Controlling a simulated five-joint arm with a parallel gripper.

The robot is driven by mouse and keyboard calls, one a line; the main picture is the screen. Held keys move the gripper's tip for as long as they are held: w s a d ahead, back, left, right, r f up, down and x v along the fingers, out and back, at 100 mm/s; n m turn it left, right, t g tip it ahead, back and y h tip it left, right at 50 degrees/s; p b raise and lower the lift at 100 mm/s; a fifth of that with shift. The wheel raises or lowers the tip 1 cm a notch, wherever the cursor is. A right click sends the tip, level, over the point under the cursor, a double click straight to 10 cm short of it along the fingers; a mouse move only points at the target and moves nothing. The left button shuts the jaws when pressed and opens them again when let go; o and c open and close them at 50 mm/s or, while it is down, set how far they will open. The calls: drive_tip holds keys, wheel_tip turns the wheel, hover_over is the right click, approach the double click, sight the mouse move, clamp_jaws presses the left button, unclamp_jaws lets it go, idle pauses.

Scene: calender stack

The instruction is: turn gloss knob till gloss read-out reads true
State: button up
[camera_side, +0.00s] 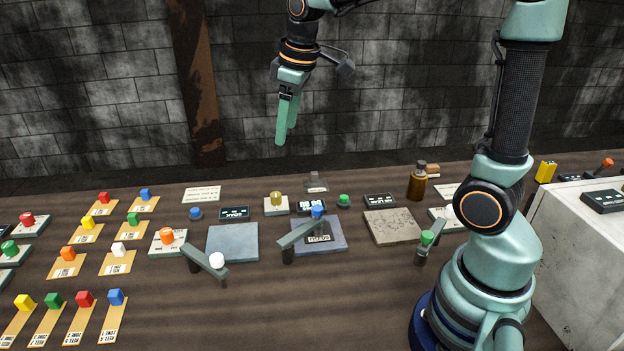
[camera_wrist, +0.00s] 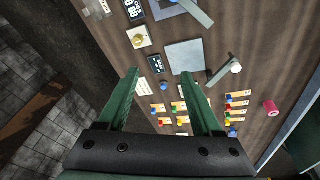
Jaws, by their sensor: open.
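A yellow knob (camera_side: 276,198) stands on a small cream plate (camera_side: 276,210) in the back middle of the table. It also shows in the wrist view (camera_wrist: 139,39), up and left of my fingertips. I cannot read its label, so I cannot tell for sure that it is the gloss knob. Dark read-outs stand on either side of it, one on the left (camera_side: 233,213) and one on the right (camera_side: 311,207). My gripper (camera_side: 285,137) is open and empty, high above the table's back.
Lever arms with white (camera_side: 217,260), blue (camera_side: 317,211) and green (camera_side: 427,237) knobs stand in front. A brown bottle (camera_side: 417,184) stands back right. Several coloured blocks on labelled cards fill the left. A stone wall (camera_side: 100,80) rises behind.

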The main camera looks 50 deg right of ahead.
drive_tip(key=w+d+f+n+g, duration=0.2)
drive_tip(key=w+d+f, duration=0.15)
drive_tip(key=w, duration=0.25)
drive_tip(key=n+g, duration=0.1)
drive_tip(key=n, duration=0.2)
hover_over(276, 194)
wheel_tip(276, 194, down, 8)
drive_tip(key=f, duration=0.1)
wheel_tip(276, 194, down, 11)
clamp_jaws()
